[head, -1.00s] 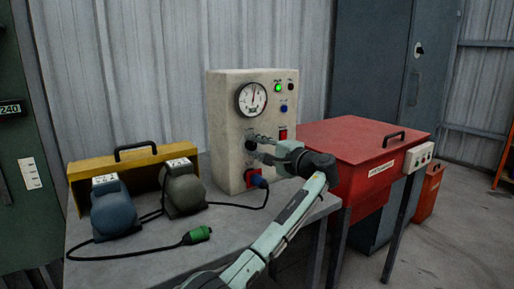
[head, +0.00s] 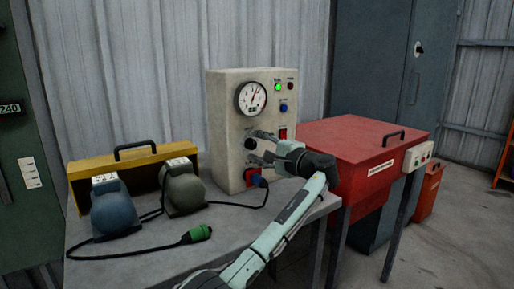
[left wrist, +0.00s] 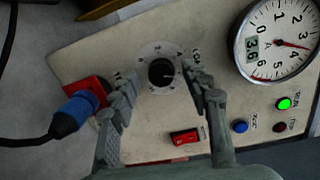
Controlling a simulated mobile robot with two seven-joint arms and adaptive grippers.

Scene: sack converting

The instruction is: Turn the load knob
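The load knob (left wrist: 162,72) is a round black knob on a pale numbered dial, on the front of the beige control box (head: 221,115). A light mark on it points toward the right in the left wrist view. My left gripper (left wrist: 160,84) is open, with one finger on each side of the knob and visible gaps between. In the head view the left gripper (head: 264,147) is in front of the panel, by the knob (head: 250,144). The round gauge (left wrist: 279,43) has its needle between 3 and 4. My right gripper is not in view.
A green lamp (left wrist: 284,103) is lit near a blue button (left wrist: 239,126) and a red switch (left wrist: 184,136). A blue plug (left wrist: 76,113) sits in the red socket below the knob. Two rounded devices stand left of the box; a red cabinet (head: 368,142) stands right.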

